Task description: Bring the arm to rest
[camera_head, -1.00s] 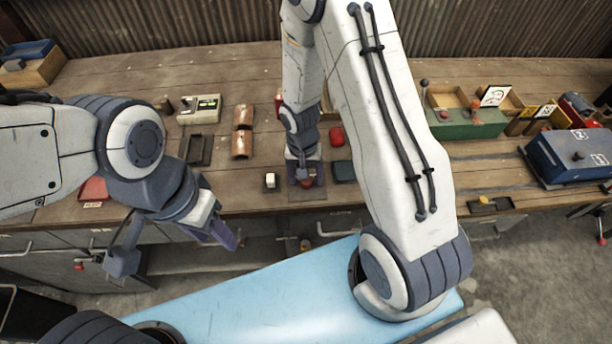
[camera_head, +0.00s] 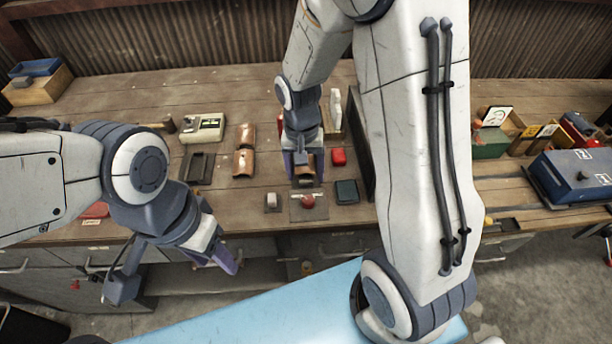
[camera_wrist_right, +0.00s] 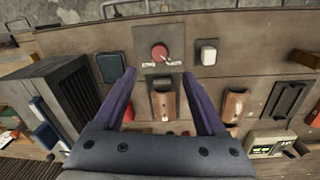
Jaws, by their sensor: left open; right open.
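My right gripper (camera_head: 303,166) is open and empty, pointing down above the workbench (camera_head: 120,105). In the right wrist view its two purple fingers (camera_wrist_right: 159,74) stand apart, with a brown curved piece (camera_wrist_right: 164,105) on a dark holder showing between them below. A red round knob (camera_head: 308,201) on a grey plate lies in front of the gripper, toward the bench's front edge; it also shows in the right wrist view (camera_wrist_right: 160,52). My left gripper (camera_head: 228,262) hangs in front of the bench edge, open, with nothing seen in it.
A meter box (camera_head: 204,128) sits at left. A blue box (camera_head: 575,177) stands at right.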

